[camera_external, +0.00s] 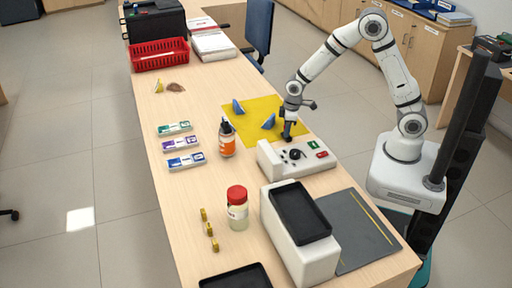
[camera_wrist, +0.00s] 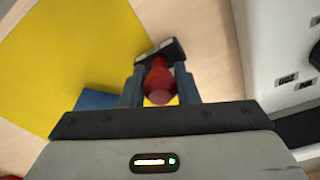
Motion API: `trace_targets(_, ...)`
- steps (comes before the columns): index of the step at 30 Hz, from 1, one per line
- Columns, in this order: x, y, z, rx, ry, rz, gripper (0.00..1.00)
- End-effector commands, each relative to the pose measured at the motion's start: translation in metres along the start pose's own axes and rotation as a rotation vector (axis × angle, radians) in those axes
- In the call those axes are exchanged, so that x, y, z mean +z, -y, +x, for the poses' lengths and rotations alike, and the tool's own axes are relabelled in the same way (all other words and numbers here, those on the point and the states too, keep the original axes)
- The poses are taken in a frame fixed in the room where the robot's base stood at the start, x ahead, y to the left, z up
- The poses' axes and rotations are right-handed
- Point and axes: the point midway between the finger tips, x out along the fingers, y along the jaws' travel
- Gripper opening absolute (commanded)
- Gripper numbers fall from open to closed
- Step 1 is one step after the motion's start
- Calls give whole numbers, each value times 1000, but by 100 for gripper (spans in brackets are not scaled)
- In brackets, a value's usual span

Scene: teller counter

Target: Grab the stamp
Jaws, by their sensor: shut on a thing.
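The stamp (camera_wrist: 158,84) has a red rounded handle and a dark base with a pale part, and it shows in the wrist view at the top centre. My gripper (camera_wrist: 160,92) is shut on the red handle, one finger on each side. In the external view my gripper (camera_external: 288,131) points down at the right edge of the yellow mat (camera_external: 262,107), just behind the white device. The stamp is too small to tell from the fingers there. I cannot tell whether its base touches the counter.
The white device with dark controls (camera_external: 297,158) stands close in front of my gripper. Blue pieces (camera_external: 268,122) lie on the mat. An orange-labelled bottle (camera_external: 227,140) stands to the left. A red-lidded jar (camera_external: 237,207) and a white box with a black tray (camera_external: 298,230) are nearer.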

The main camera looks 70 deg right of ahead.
Motion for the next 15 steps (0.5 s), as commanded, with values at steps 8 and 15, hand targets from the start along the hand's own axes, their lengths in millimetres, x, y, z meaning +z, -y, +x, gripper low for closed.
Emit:
trace_targets(8,0,0,0,0,0,0,4)
trace_targets(15,-4,0,-22,1,-5,0,4)
